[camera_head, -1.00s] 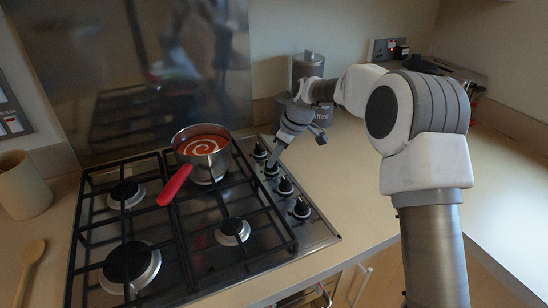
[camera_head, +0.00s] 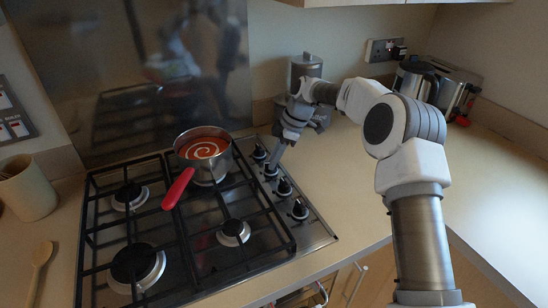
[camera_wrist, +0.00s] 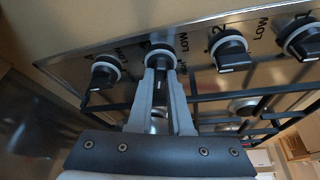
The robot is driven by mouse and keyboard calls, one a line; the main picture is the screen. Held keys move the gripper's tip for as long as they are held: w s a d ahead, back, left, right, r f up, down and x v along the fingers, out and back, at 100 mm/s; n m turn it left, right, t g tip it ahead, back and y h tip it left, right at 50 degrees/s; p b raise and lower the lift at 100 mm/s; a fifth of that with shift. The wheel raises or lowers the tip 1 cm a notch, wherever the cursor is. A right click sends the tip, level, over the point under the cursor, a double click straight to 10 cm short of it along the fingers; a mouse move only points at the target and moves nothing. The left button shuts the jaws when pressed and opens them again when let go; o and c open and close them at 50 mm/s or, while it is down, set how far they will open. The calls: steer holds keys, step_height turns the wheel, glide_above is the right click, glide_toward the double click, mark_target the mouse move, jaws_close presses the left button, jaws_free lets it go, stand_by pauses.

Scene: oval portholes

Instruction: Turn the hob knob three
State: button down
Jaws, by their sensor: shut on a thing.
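Several black hob knobs stand in a row on the steel strip (camera_head: 316,229) at the hob's right side. My gripper (camera_head: 276,162) reaches down to the second knob from the back. In the wrist view, my gripper (camera_wrist: 161,88) has its two grey fingers on either side of that knob (camera_wrist: 160,57), second from the left, and is shut on it. The neighbouring knobs, one to the left (camera_wrist: 104,72) and one to the right (camera_wrist: 229,50), are clear of the fingers. "LOW" marks show by the knobs; the held knob's number is hard to read.
A pan (camera_head: 204,150) of red soup with a red handle (camera_head: 178,189) sits on the back right burner, close to the knobs. A grey canister (camera_head: 307,68) stands behind my gripper. A kettle (camera_head: 416,82) stands at the back right. The counter (camera_head: 345,185) right of the hob is clear.

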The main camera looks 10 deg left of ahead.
steer(key=c, duration=0.8)
jaws_free()
steer(key=shift+r, duration=0.1)
steer(key=p+v, duration=0.2)
steer(key=v, duration=1.5)
steer(key=shift+w+d, duration=0.1)
steer(key=shift+d, duration=0.05)
